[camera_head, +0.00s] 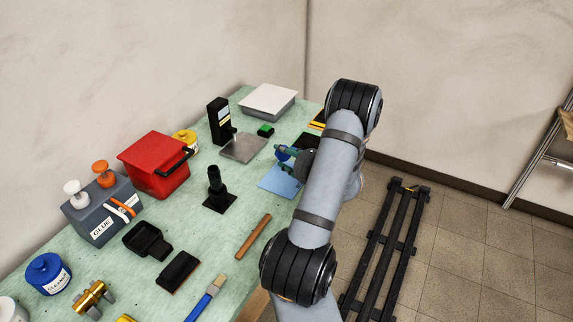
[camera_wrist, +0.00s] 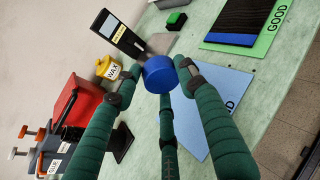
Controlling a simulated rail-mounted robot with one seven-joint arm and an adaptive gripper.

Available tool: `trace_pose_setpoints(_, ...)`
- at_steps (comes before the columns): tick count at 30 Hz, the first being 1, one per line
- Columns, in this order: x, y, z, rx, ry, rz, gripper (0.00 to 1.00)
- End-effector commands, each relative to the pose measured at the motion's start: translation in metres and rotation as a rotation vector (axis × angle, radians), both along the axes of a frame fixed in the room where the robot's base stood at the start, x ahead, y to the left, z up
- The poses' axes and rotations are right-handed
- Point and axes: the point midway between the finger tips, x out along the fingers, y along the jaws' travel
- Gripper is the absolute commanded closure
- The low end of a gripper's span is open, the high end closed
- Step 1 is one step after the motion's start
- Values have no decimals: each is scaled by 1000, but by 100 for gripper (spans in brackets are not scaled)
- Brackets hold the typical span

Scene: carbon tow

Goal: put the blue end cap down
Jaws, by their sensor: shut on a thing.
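The blue end cap (camera_wrist: 160,74) is a short round blue piece between the green-wrapped fingers of my gripper (camera_wrist: 160,78) in the wrist view. My gripper is shut on it. In the head view the cap (camera_head: 281,153) shows as a small blue patch beside my gripper (camera_head: 287,155), mostly hidden by the fingers. A light blue mat (camera_head: 279,183) lies on the bench just below the gripper, and it also shows in the wrist view (camera_wrist: 222,90) with its lettering partly covered by a finger. The gap between cap and mat cannot be told.
A black gauge stand (camera_head: 218,121) with a metal plate (camera_head: 243,148) and a small green block (camera_head: 265,130) are nearby. A green mat marked GOOD (camera_wrist: 262,45) carries dark strips. A red box (camera_head: 155,165), wax pot (camera_wrist: 108,67) and black upright holder (camera_head: 218,190) stand left.

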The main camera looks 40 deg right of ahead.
Motion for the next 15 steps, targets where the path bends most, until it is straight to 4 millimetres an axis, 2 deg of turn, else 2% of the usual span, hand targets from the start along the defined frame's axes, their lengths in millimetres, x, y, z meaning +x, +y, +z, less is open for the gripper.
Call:
trace_pose_setpoints(9, 1, 1, -35, 3, 2, 0, 93)
trace_pose_setpoints(15, 1, 1, -42, 0, 0, 0, 93)
